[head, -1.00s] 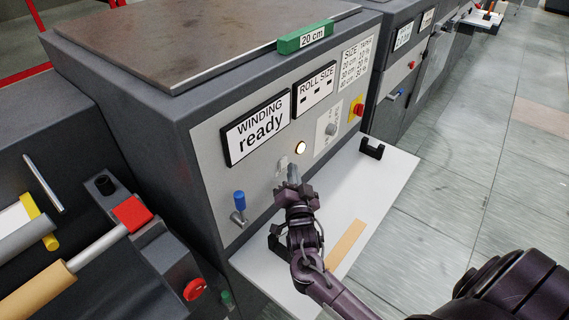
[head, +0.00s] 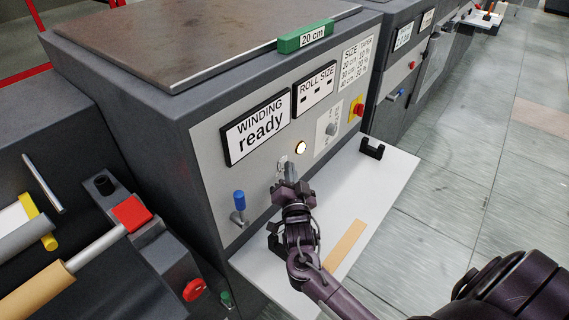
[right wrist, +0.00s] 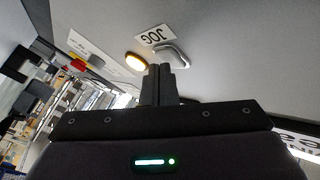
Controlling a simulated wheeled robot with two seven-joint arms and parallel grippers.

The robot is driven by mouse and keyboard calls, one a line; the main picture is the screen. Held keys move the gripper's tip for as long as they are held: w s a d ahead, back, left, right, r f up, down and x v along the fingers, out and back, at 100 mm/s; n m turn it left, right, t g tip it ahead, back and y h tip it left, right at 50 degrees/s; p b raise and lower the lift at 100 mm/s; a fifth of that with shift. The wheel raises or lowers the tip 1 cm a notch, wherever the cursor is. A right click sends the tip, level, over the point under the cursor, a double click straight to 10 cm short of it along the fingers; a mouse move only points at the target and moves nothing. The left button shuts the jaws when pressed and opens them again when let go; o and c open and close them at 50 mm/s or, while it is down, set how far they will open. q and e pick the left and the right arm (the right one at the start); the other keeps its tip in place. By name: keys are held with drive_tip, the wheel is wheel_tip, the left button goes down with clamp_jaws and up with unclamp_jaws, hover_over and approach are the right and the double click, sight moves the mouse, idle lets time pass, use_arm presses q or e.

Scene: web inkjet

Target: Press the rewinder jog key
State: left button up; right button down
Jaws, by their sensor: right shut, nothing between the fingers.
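The rewinder's grey front panel (head: 212,160) carries a "WINDING ready" display (head: 257,127). A white JOG label (right wrist: 155,35) shows in the right wrist view, with a rounded grey key (right wrist: 172,52) right beside it. In the head view the key is mostly hidden behind my gripper. My right gripper (head: 290,168) is shut and empty, its tips pointing at the panel just below the lit round lamp. In the right wrist view the shut fingertips (right wrist: 163,68) overlap the lower edge of the key; I cannot tell whether they touch it. My left gripper is not in view.
The lit lamp (head: 300,148) sits close to the fingertips. A blue-capped lever (head: 239,203) stands out to the left, and a red-and-yellow switch (head: 357,108) is at the right. A white shelf (head: 385,190) with a black bracket (head: 372,148) juts out below.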

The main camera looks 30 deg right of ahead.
drive_tip(key=shift+w, duration=0.15)
idle(0.5)
drive_tip(key=shift+s+d+p, duration=0.25)
drive_tip(key=shift+s+p, duration=0.1)
drive_tip(key=shift+s, duration=0.45)
drive_tip(key=s, duration=0.1)
drive_tip(key=s+d+p, duration=0.1)
drive_tip(key=s, duration=0.1)
drive_tip(key=s+d+p, duration=0.1)
drive_tip(key=shift+s, duration=0.3)
idle(0.6)
